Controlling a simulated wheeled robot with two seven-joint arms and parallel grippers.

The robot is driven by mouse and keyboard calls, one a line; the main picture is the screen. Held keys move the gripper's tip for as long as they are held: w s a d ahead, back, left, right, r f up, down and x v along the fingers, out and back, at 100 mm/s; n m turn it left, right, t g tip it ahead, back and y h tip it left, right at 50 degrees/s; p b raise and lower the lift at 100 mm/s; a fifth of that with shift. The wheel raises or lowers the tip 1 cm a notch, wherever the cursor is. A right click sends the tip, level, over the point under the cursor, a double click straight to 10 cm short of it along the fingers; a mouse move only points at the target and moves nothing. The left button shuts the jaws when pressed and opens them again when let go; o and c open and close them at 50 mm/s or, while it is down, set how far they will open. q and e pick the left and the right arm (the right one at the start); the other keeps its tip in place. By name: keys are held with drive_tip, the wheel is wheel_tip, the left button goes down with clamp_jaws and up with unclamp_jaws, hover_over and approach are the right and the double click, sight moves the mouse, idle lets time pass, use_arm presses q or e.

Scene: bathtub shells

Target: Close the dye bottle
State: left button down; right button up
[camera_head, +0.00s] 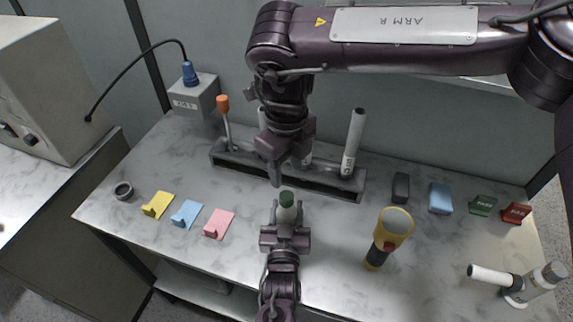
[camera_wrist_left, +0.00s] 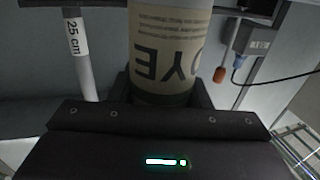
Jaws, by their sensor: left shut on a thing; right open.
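The dye bottle (camera_head: 286,214) is upright at the front middle of the table, with a green top (camera_head: 286,198). My left gripper (camera_head: 286,222) is shut around its body. In the left wrist view the bottle (camera_wrist_left: 168,45) shows a beige label with "DYE" upside down, between the fingers; its top is out of that view. My right gripper (camera_head: 290,168) is open and points down, just above and behind the green top, with nothing seen between its fingers. I cannot tell whether the green top is a cap seated fully on the bottle.
A grey rack (camera_head: 325,180) holding white tubes and an orange-handled tool stands behind the bottle. A yellow flashlight-like tool (camera_head: 388,235) stands to the right. Yellow (camera_head: 157,204), blue (camera_head: 186,213) and pink (camera_head: 219,223) pieces lie to the left, near a dark ring (camera_head: 123,190).

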sight(286, 196)
idle(0.3)
wheel_tip(286, 196, down, 8)
drive_tip(key=shift+f, duration=0.1)
idle(0.5)
clamp_jaws()
drive_tip(key=m, duration=0.5)
drive_tip(key=shift+m, duration=0.4)
drive_tip(key=m, duration=0.5)
drive_tip(key=shift+m, duration=0.3)
drive_tip(key=shift+o, duration=0.4)
unclamp_jaws()
